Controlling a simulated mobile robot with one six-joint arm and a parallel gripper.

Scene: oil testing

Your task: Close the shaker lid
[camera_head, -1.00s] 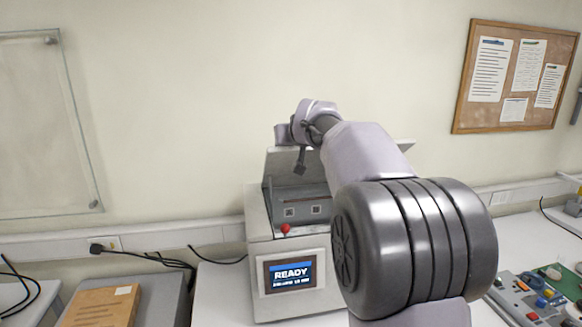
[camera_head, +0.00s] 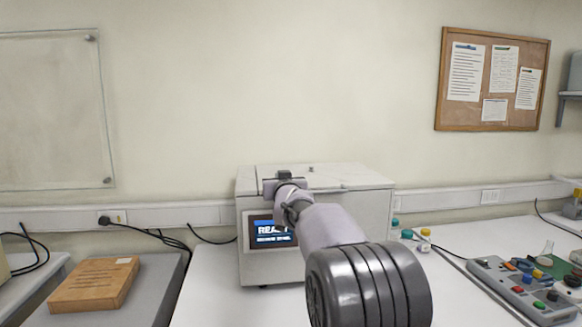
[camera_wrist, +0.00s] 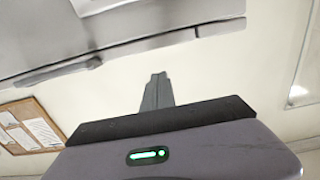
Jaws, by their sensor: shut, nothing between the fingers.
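The shaker (camera_head: 258,192) is a white box-shaped machine on the bench in the head view. Its lid (camera_head: 340,178) lies down flat across the top and looks closed. The front display, reading READY, is partly covered by my arm. My gripper is in front of the shaker's upper front edge in the head view, its fingertips hidden there. In the wrist view my gripper (camera_wrist: 157,78) is shut and empty, its fingers against the pale wall. A grey edge, probably the shaker's, crosses the top of the wrist view, apart from the fingers.
A control panel with coloured buttons (camera_head: 515,290) and several small capped bottles stand to the right. A brown box (camera_head: 95,284) lies on a grey surface at left. A corkboard (camera_head: 443,80) hangs on the wall. Bench right of the shaker is partly clear.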

